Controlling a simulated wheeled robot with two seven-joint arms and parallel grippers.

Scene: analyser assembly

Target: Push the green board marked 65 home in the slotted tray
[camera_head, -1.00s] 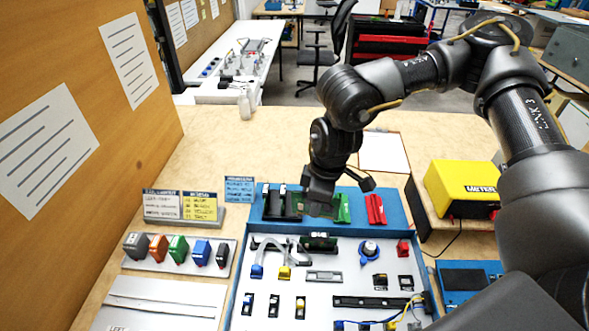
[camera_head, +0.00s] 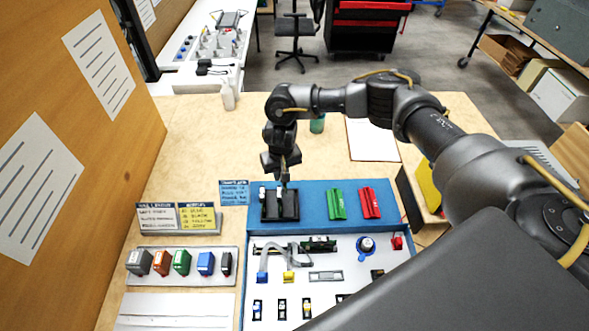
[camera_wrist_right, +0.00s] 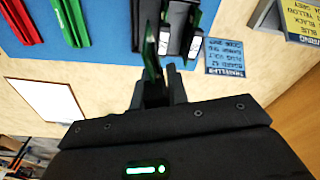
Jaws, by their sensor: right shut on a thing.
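My right gripper (camera_head: 284,180) is over the back of the black slotted tray (camera_head: 280,208) on the blue strip. In the wrist view my right gripper (camera_wrist_right: 160,92) is shut on a thin green board (camera_wrist_right: 151,58), seen nearly edge-on. The board stands upright beside the black tray (camera_wrist_right: 177,22) and its white labels. Its marking cannot be read, and I cannot tell how deep it sits in a slot. A piece of green (camera_wrist_right: 194,42) also shows at the tray's other side. My left gripper is not in view.
A green rack (camera_head: 337,204) and a red rack (camera_head: 369,203) lie to the right of the black tray. A blue sign (camera_head: 234,193) stands close on its left. Bare table lies at the left back.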

